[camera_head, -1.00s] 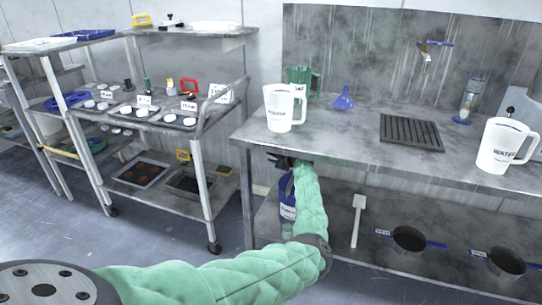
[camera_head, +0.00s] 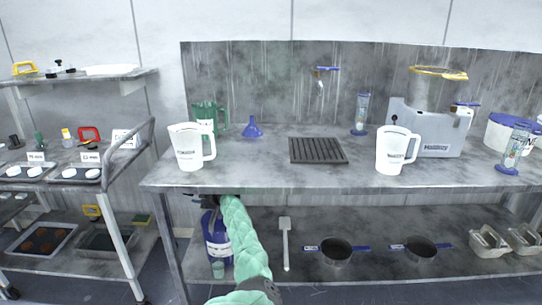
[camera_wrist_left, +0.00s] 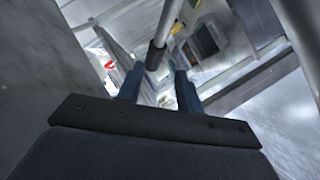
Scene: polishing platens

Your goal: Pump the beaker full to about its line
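A blue bottle (camera_head: 216,238) with a pale label stands on the lower shelf at the left, under the bench top. A small translucent greenish cup, which looks like the beaker (camera_head: 218,269), is in front of its base. My left gripper (camera_head: 207,201) is dark and partly hidden by my green-sleeved forearm, at the bottle's top under the bench edge. I cannot tell whether it touches the bottle. In the left wrist view its two blue fingers (camera_wrist_left: 158,88) are apart, with no object clearly clasped. The beaker's line and level are too small to read. My right gripper is out of view.
The bench edge (camera_head: 330,184) is close above my left gripper. White jugs (camera_head: 187,147), a green jug (camera_head: 208,118), a blue funnel (camera_head: 252,127) and a dark grate (camera_head: 317,150) stand on top. A spatula (camera_head: 286,243) and pans (camera_head: 336,250) are to the right on the shelf.

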